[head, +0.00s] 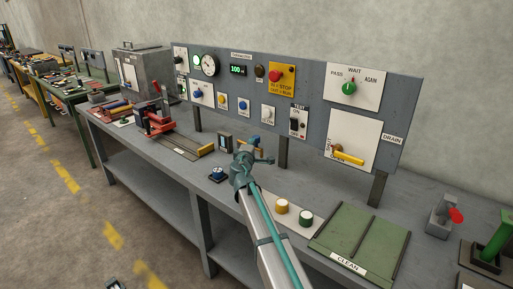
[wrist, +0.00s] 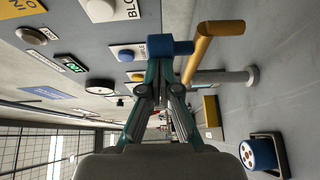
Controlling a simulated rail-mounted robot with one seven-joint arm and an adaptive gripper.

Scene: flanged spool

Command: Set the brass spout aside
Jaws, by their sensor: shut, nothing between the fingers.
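A brass-coloured bent pipe, the spout (wrist: 203,48), is in the upper middle of the wrist view. A blue collar or cap (wrist: 170,46) is at its end, just beyond my fingertips. My gripper (wrist: 161,70) is shut and empty, its teal fingers close to the blue part; I cannot tell whether they touch it. In the head view my gripper (head: 254,156) is above the middle of the bench, in front of the panel. There the spout is mostly hidden behind it.
The grey panel (head: 225,92) with dials and knobs stands behind the bench. Yellow and green buttons (head: 282,206) and a green CLEAN mat (head: 350,240) are to the right. A red clamp (head: 157,118) stands farther left.

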